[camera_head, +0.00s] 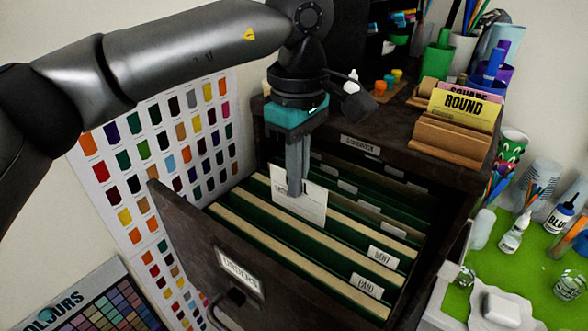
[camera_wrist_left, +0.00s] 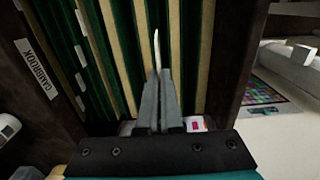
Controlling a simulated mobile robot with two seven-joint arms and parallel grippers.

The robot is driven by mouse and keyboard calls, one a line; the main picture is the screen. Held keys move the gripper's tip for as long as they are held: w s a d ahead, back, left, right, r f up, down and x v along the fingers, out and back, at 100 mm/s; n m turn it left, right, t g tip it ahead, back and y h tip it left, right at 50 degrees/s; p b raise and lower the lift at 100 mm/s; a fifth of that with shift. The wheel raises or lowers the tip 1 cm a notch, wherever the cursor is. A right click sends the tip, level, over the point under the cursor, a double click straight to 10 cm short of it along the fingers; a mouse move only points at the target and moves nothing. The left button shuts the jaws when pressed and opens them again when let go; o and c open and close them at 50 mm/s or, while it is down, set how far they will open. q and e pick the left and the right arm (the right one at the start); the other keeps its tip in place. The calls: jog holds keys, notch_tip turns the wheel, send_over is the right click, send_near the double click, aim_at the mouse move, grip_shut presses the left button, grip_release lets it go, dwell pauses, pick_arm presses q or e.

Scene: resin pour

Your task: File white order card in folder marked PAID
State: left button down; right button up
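The white order card (camera_head: 312,206) is between the fingers of my left gripper (camera_head: 296,188), which is shut on it. The card hangs upright over the open drawer (camera_head: 190,228), toward its left side. I cannot tell whether its lower edge is between the folders. In the left wrist view the card (camera_wrist_left: 156,48) shows edge-on as a thin white strip beyond the closed fingers (camera_wrist_left: 160,95). The folder tab marked PAID (camera_head: 367,285) is in the front of the drawer, to the right of and nearer than the card. My right gripper is not in view.
A tab marked SENT (camera_head: 383,257) is just behind PAID, with more green folders farther back. The drawer front bears an ORDERS label (camera_head: 240,272). On the cabinet top stands a wooden holder (camera_head: 452,140) with a yellow ROUND card (camera_head: 464,107). A green mat (camera_head: 540,262) with bottles lies right.

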aim_at(296, 206)
pick_arm(q)
jog(key=shift+a+f+b, duration=0.15)
jog(key=shift+f+b, duration=1.5)
jog(key=shift+f, duration=1.15)
jog(key=shift+f+b, duration=1.55)
jog(key=shift+f, duration=0.1)
jog(key=c, duration=0.5)
grip_release()
jog(key=shift+r, duration=0.1)
jog(key=shift+r+p, duration=2.55)
jog(key=shift+r, duration=1.45)
